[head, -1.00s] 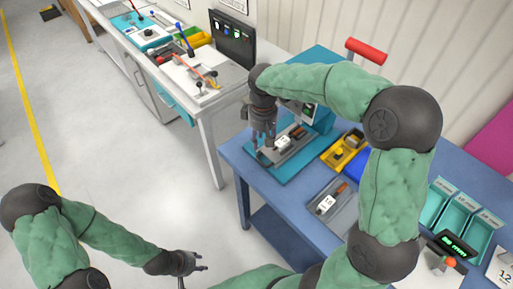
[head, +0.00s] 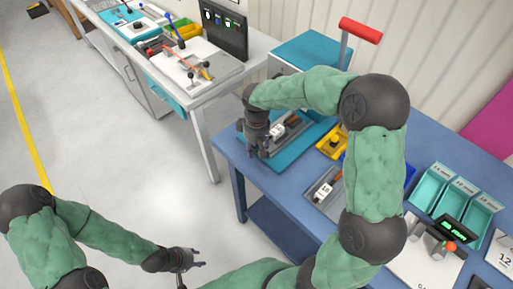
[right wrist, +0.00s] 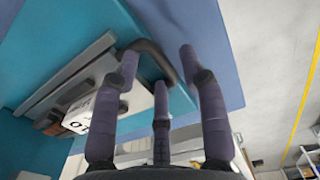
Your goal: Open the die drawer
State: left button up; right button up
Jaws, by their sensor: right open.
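The die drawer is a grey tray (head: 299,126) low in the teal press, with a white-labelled block (head: 278,132) on it. In the right wrist view a dark bent handle (right wrist: 158,58) stands at the drawer's front end. My right gripper (head: 258,153) is open at that front end. Its fingers (right wrist: 160,85) point toward the handle, with one finger overlapping it on the left and another apart on the right. I cannot tell whether they touch it. My left gripper (head: 198,258) is open and empty, low over the floor, away from the table.
The press has a lever with a red grip (head: 361,30). A white bench (head: 200,85) stands behind to the left. The floor before the table is clear.

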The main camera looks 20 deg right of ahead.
jog(key=shift+c, duration=0.3)
grip_shut()
jog(key=s+a, duration=0.4)
jog(key=a, duration=0.8)
jog(key=shift+p, duration=0.4)
jog(key=shift+o, duration=0.3)
grip_release()
jog(key=shift+s, duration=0.1)
notch_tip(320, 180, up, 12)
